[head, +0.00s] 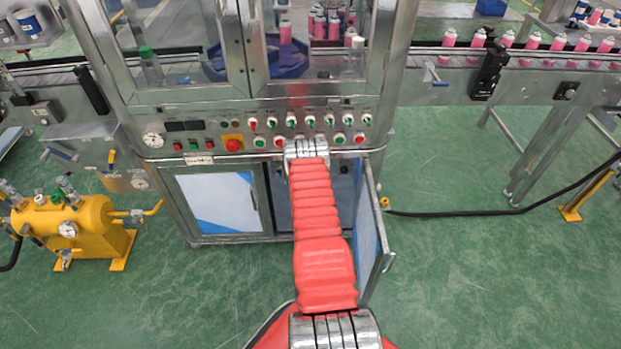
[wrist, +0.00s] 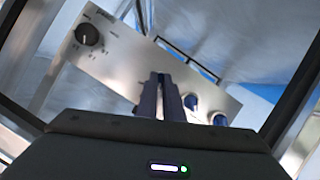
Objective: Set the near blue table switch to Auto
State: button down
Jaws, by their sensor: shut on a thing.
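In the wrist view a tilted metal panel (wrist: 112,58) carries a black dial (wrist: 88,35) at its upper left and two blue switches, one (wrist: 190,102) just right of my fingers and one (wrist: 219,118) further right. My gripper (wrist: 165,80) reaches to the panel in line with these switches. Its dark fingers are close together, shut on what appears to be another blue switch in the row, mostly hidden by the fingers. The panel's lettering is too small to read, so the switch setting cannot be told. In the head view my gripper is hidden at the machine front.
The machine's upper panel (head: 262,124) has rows of coloured knobs and buttons above my arm. An open cabinet door (head: 369,235) stands right beside my arm. A yellow tank (head: 80,219) stands at the left.

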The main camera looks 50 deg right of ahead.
jog(key=shift+w+n+g+h, duration=0.1)
jog(key=shift+n+g+h, duration=0.5)
jog(key=shift+n, duration=0.8)
jog(key=c, duration=1.9)
grip_release()
jog(key=shift+f, duration=0.1)
jog(key=shift+a, duration=0.15)
jog(key=v, duration=1.3)
jog(key=shift+a+f, duration=0.15)
jog(key=shift+a, duration=0.15)
